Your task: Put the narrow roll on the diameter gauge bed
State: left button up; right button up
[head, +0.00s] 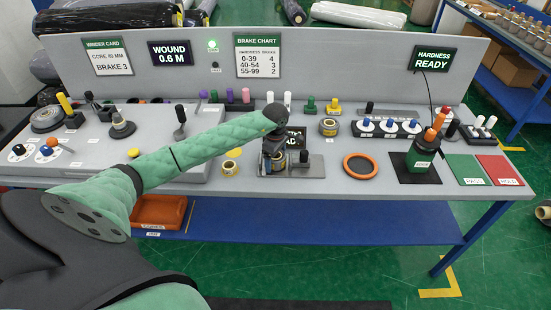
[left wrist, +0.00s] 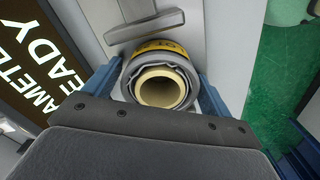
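The narrow roll (left wrist: 131,73), grey-wrapped with a yellow band and a pale hollow core, is upright between the blue fingers of my left gripper (left wrist: 160,85). Both fingers lie against its sides, so the gripper looks shut on it. In the head view my left gripper (head: 273,157) is over the diameter gauge bed (head: 314,172), and the roll is mostly hidden behind it. The grey bed shows under the roll in the left wrist view (left wrist: 190,40). I cannot tell whether the roll touches it. My right gripper is out of view.
The gauge's display (head: 297,138) stands just behind the bed, and a black knob (head: 304,156) is at its right. An orange ring (head: 360,166) is to the right. Another roll (head: 329,127) stands behind.

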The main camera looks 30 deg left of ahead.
pick_arm(q)
jog(key=shift+o, duration=0.4)
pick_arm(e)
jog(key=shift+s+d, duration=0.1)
pick_arm(q)
jog(key=shift+r, duration=0.45)
jog(key=shift+r+b, duration=0.5)
jog(key=shift+r, duration=0.1)
notch_tip(320, 180, up, 10)
jog(key=b, duration=0.4)
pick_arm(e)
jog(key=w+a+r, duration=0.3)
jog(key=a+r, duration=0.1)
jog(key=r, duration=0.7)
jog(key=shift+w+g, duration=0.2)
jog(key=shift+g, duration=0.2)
pick_arm(q)
jog(key=shift+d, duration=0.1)
